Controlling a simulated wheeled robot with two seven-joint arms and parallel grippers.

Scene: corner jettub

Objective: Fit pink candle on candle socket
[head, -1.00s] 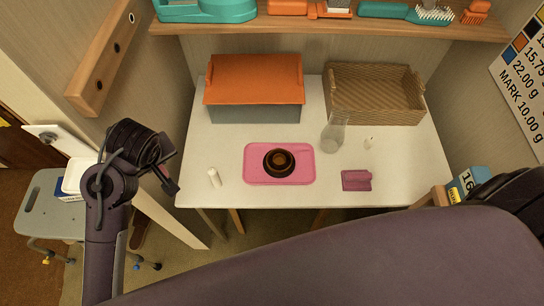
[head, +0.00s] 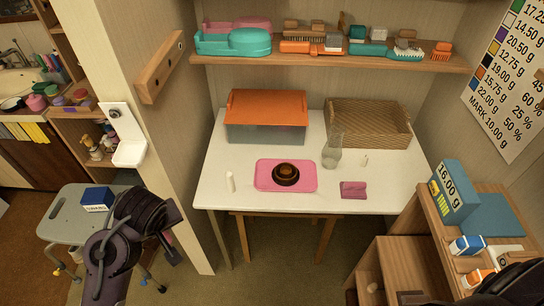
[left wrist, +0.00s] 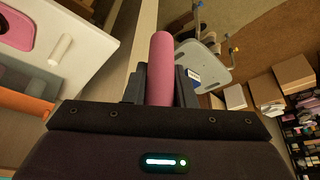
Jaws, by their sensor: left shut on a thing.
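The pink candle (left wrist: 160,65) stands out between the fingers of my left gripper (left wrist: 160,88) in the left wrist view. The fingers are shut on its lower part. A dark brown round holder (head: 285,174), likely the candle socket, sits on a pink tray (head: 262,184) on the white table. My right gripper is not in view; only dark arm parts show at the bottom right.
On the table (head: 320,206) are a white candle (head: 230,181), a glass vase (head: 332,155), a pink folded item (head: 353,189), an orange-lidded box (head: 265,108) and a wicker basket (head: 368,122). A wall edge and a grey stool (head: 62,222) are at the left. A wooden cabinet (head: 400,265) stands right.

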